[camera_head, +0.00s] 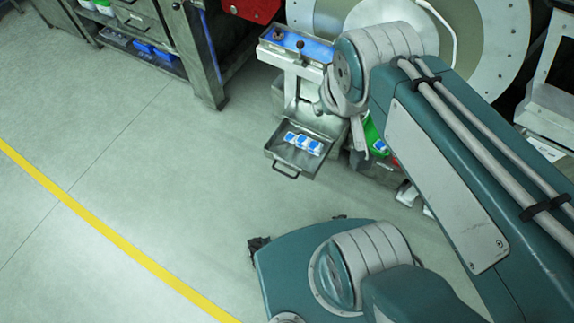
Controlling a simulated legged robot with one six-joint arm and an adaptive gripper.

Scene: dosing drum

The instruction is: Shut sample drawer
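The sample drawer (278,156) is a grey metal tray with a bar handle (285,173) on its front. It stands open, pulled out towards the lower left from under the dosing machine. Several blue and white sample packs (303,142) lie inside it. My teal and grey arm reaches up the right side of the picture, and its upper joint is above and to the right of the drawer. I cannot make out my gripper or its fingers. No part of my arm is seen touching the drawer handle.
A panel with a blue top and small levers (298,43) stands above the drawer. A large round drum (485,45) is behind my arm. Green and white containers (374,140) sit right of the drawer. A workbench (150,35) is at upper left. The floor (150,150) left of the drawer is clear.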

